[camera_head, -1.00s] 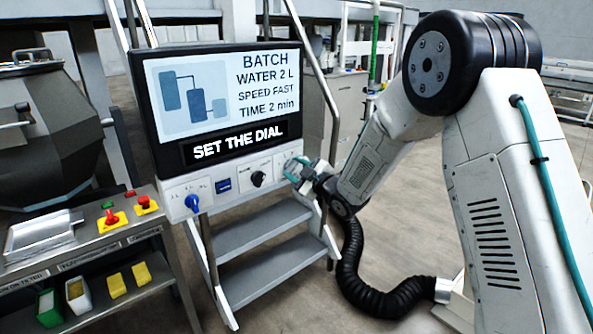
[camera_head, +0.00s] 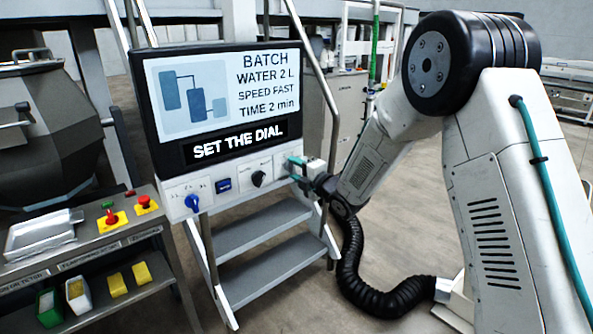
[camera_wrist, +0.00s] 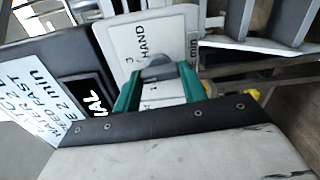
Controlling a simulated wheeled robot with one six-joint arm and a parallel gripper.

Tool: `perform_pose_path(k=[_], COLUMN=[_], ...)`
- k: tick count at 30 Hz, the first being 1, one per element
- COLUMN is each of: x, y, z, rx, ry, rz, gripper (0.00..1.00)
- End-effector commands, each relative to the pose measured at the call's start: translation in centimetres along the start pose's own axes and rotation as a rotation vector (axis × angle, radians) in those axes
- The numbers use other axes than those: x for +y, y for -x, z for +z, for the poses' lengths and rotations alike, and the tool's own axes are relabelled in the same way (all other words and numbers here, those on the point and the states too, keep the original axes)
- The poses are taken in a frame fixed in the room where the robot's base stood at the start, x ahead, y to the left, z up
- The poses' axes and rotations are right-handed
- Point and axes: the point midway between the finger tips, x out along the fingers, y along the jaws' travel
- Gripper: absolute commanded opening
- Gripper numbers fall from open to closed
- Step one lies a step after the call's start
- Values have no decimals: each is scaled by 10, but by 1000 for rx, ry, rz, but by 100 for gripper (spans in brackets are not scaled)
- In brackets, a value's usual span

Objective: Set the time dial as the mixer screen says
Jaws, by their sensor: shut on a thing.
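The mixer screen (camera_head: 228,95) reads "BATCH, WATER 2 L, SPEED FAST, TIME 2 min" above "SET THE DIAL". Part of the screen also shows sideways in the wrist view (camera_wrist: 35,100). The time dial (camera_wrist: 157,72) is a dark grey knob on a white plate marked "HAND" and "min". My gripper (camera_wrist: 159,80), with teal fingers, is shut on this dial, one finger on each side. In the head view my gripper (camera_head: 298,163) is at the right end of the panel and hides the dial. The dial's exact setting cannot be read.
The white panel also holds a blue knob (camera_head: 192,203), a blue switch (camera_head: 224,185) and a black knob (camera_head: 258,178). Metal steps (camera_head: 262,235) stand below. A bench with a red button (camera_head: 144,201) is at the left. A black hose (camera_head: 362,285) lies on the floor.

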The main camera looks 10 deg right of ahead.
Motion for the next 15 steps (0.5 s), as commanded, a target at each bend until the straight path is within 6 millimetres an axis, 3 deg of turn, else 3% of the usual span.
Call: perform_pose_path(k=[15], x=[-2], y=[1], z=[0], rx=[0], ry=[277], rz=[-4], gripper=[19])
